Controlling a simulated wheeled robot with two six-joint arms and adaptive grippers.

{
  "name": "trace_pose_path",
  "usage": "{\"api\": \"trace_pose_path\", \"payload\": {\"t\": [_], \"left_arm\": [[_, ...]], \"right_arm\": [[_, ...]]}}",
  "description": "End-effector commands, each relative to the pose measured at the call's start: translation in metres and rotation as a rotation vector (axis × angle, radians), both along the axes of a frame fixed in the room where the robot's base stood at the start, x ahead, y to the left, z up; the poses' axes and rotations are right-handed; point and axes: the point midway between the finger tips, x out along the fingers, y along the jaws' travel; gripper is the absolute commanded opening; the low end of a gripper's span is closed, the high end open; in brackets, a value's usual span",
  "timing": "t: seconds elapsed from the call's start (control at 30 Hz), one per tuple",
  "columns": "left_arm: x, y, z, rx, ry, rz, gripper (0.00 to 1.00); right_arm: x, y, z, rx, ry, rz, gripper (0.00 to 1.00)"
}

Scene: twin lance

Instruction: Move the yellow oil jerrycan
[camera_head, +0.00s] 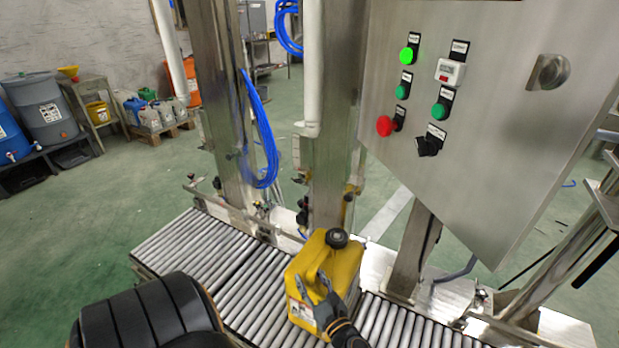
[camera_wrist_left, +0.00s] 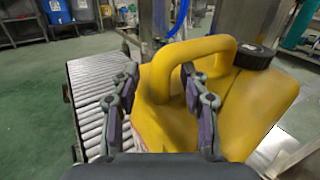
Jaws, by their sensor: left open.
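The yellow oil jerrycan (camera_head: 343,268) stands upright on the roller conveyor, with a black cap on top and a label on its side. My left gripper (camera_head: 312,290) is at the jerrycan's near side, with its fingers apart. In the left wrist view the jerrycan (camera_wrist_left: 225,110) fills the right half, with its handle arching ahead of the gripper (camera_wrist_left: 160,85). The right finger lies in front of the handle's near end; the left finger is over the rollers. I cannot tell whether a finger touches the can. My right gripper is not in view.
The roller conveyor (camera_head: 240,290) runs leftward, clear of other items. Steel posts (camera_head: 225,110) with blue hoses (camera_head: 265,130) stand behind it. A steel control panel (camera_head: 480,110) with buttons overhangs at the right. Drums (camera_head: 45,108) and small canisters (camera_head: 150,115) stand at the far left.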

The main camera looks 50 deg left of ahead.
Motion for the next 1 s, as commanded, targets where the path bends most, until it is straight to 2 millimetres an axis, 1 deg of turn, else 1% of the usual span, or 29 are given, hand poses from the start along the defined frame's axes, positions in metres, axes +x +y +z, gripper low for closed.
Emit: {"api": "trace_pose_path", "payload": {"t": [0.13, 0.17, 0.4, 0.47, 0.5, 0.77, 1.0], "left_arm": [[-0.0001, 0.0, 0.0, 0.0, 0.0, 0.0, 0.45], [-0.0001, 0.0, 0.0, 0.0, 0.0, 0.0, 0.42], [-0.0001, 0.0001, 0.0, 0.0, 0.0, 0.0, 0.1], [-0.0001, 0.0001, 0.0, 0.0, 0.0, 0.0, 0.01], [0.0, 0.0001, 0.0, 0.0, 0.0, 0.0, 0.0], [-0.0001, 0.0001, 0.0, 0.0, 0.0, 0.0, 0.0], [0.0005, 0.0012, 0.0, 0.0, 0.001, -0.001, 0.0]], "right_arm": [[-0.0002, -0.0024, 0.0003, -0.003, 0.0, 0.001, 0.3], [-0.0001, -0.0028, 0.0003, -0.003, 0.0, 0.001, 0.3], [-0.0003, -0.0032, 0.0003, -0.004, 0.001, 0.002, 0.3], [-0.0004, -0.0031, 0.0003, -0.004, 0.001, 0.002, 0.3], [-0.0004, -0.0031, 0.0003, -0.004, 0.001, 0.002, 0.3], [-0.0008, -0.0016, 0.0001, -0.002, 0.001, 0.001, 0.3], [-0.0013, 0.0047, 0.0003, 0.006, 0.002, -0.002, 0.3]]}}
